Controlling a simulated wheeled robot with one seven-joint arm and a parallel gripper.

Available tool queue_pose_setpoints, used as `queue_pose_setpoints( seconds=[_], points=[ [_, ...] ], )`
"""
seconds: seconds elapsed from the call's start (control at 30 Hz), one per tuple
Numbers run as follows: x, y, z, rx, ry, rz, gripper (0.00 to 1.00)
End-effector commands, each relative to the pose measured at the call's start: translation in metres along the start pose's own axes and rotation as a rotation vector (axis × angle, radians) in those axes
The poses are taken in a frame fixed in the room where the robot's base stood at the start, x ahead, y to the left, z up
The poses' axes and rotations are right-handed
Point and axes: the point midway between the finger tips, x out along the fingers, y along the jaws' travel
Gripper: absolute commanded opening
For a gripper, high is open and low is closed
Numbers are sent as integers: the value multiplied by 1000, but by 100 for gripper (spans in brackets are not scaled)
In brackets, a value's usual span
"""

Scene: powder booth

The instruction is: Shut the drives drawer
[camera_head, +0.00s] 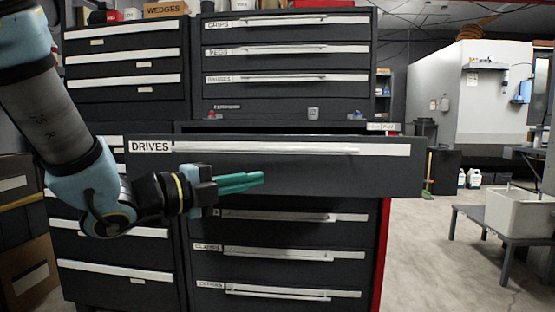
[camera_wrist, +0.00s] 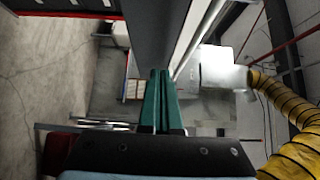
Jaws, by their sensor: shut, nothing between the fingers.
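The drives drawer (camera_head: 300,175) stands pulled out from the dark cabinet in the head view. Its wide front carries a "DRIVES" label and a long pale handle strip (camera_head: 270,149) along the top. My gripper (camera_head: 262,179) has green fingers, shut and empty, pointing right across the lower half of the drawer front. I cannot tell whether they touch it. In the wrist view my shut fingers (camera_wrist: 158,75) point at the dark drawer front (camera_wrist: 155,30), with the pale strip beside it to the right.
Other drawers of the cabinet, such as the one below (camera_head: 295,216), are shut. A red cabinet side (camera_head: 381,255) shows at right. A low bench with a white bin (camera_head: 520,213) stands far right. The floor (camera_head: 430,260) between is clear.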

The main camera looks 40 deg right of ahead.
Motion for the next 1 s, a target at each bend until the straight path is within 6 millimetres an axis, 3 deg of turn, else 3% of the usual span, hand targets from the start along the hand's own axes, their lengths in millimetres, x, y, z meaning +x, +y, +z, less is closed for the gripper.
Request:
queue_pose_setpoints(
  seconds=[0.13,0.37,0.5,1.0],
  points=[
    [13,-4,0,-4,-2,6,0],
    [62,2,-1,1,1,3,0],
    [77,2,16,1,-4,3,0],
    [89,1,29,1,-4,2,0]
  ],
)
